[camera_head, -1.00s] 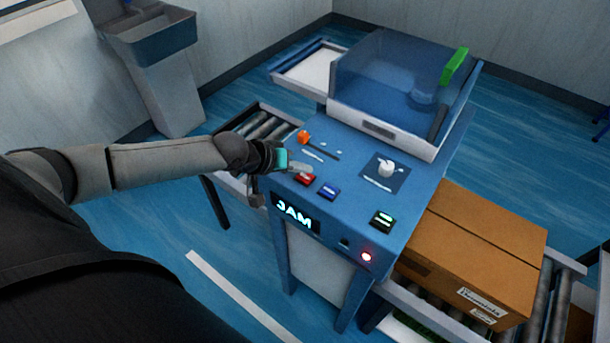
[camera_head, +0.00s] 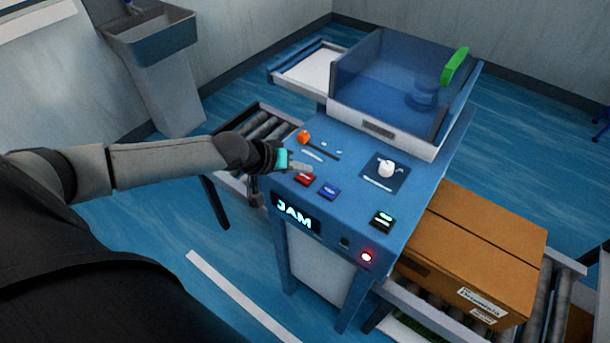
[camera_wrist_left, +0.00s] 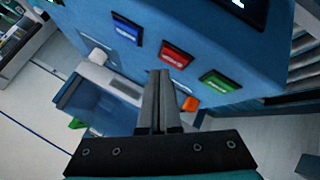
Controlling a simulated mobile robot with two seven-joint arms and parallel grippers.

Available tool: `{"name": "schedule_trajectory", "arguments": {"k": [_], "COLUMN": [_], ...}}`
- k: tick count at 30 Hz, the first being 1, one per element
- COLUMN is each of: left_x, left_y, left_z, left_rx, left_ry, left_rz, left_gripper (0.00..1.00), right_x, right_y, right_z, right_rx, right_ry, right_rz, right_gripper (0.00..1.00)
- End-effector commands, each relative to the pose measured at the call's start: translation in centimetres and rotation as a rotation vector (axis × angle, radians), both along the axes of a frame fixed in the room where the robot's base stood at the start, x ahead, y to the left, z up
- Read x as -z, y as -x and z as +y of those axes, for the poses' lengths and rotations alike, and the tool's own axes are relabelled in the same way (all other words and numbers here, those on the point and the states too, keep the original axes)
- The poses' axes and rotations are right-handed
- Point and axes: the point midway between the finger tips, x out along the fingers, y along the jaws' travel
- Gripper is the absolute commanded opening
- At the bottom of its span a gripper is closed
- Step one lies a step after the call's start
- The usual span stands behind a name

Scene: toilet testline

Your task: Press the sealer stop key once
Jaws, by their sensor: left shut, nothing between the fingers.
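The sealer (camera_head: 345,205) is a blue machine with a sloped key panel. A red key (camera_head: 304,179), whose label I cannot read, sits near the panel's left front edge, with a blue key (camera_head: 329,190) to its right. In the left wrist view the red key (camera_wrist_left: 176,55) lies between the blue key (camera_wrist_left: 127,29) and a green key (camera_wrist_left: 220,80); my gripper hides that green key in the head view. My left gripper (camera_head: 306,168) is shut and empty, its fingertips (camera_wrist_left: 160,74) close by the red key. I cannot tell whether they touch the panel. My right gripper is out of view.
An orange knob (camera_head: 303,137) and a white knob (camera_head: 386,168) stand up from the panel. A lit JAM display (camera_head: 296,213) and a glowing red lamp (camera_head: 366,257) are on the front. A cardboard box (camera_head: 475,250) lies on rollers at right.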

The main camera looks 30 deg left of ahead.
Motion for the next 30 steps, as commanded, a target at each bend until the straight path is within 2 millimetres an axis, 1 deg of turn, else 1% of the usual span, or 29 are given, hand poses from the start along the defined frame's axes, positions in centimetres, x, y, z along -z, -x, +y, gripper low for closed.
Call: {"name": "schedule_trajectory", "arguments": {"k": [9,30], "left_x": [0.9,1.3], "left_y": [0.0,0.0], "left_z": [0.0,0.0], "left_rx": [-0.001,0.000], "left_ry": [0.001,0.001], "left_rz": [0.000,0.001], "left_gripper": [0.00,0.00], "right_x": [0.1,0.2], "right_y": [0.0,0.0], "right_z": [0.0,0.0], "right_rx": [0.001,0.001], "right_ry": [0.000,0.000], "right_rz": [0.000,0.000], "right_gripper": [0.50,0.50]}}
